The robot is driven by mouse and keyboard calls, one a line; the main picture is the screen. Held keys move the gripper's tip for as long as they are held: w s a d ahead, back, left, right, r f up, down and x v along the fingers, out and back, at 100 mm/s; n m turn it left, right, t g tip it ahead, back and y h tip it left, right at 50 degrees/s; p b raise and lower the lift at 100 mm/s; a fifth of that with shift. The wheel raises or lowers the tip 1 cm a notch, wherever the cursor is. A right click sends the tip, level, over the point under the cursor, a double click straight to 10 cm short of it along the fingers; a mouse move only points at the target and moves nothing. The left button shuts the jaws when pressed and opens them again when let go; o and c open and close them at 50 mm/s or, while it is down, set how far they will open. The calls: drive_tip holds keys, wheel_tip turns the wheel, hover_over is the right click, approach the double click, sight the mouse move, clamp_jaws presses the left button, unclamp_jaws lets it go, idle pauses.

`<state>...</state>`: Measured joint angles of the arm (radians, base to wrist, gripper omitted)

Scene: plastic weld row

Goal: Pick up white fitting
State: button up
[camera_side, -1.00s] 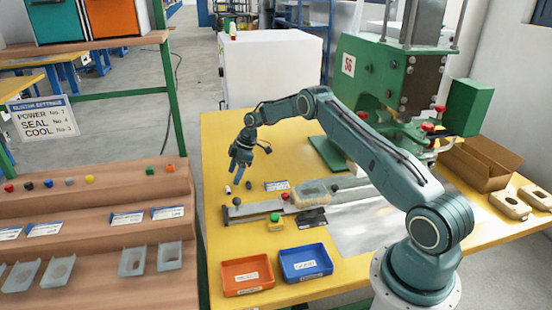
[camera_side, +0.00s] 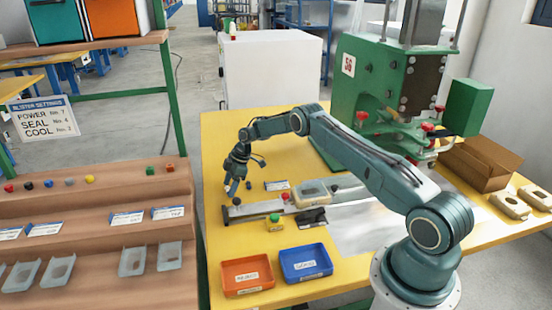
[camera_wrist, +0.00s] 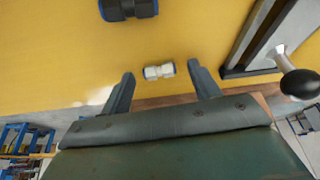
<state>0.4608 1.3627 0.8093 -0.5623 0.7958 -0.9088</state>
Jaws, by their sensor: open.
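The white fitting (camera_wrist: 159,72) lies on the yellow table in the wrist view, a small white piece with a dark blue end at its right. My gripper (camera_wrist: 160,80) is open, its two fingers on either side of the fitting with gaps left and right. Whether the fingers are down at the fitting's height I cannot tell. In the side view my gripper (camera_side: 231,194) is low over the table's left part, and the fitting is not clearly visible there.
A black fitting with blue ends (camera_wrist: 128,8) lies farther up in the wrist view. A metal rail (camera_side: 250,209) with a dark knob (camera_wrist: 299,84) is close on the right. An orange tray (camera_side: 247,289) and a blue tray (camera_side: 306,277) stand at the table's front.

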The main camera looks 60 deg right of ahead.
idle(0.4)
drive_tip(key=c, duration=1.1)
drive_tip(key=shift+o, duration=0.2)
drive_tip(key=shift+r, duration=0.1)
wheel_tip(320, 180, up, 20)
idle(0.6)
drive_tip(key=shift+s+m, duration=0.1)
drive_tip(key=shift+m, duration=0.2)
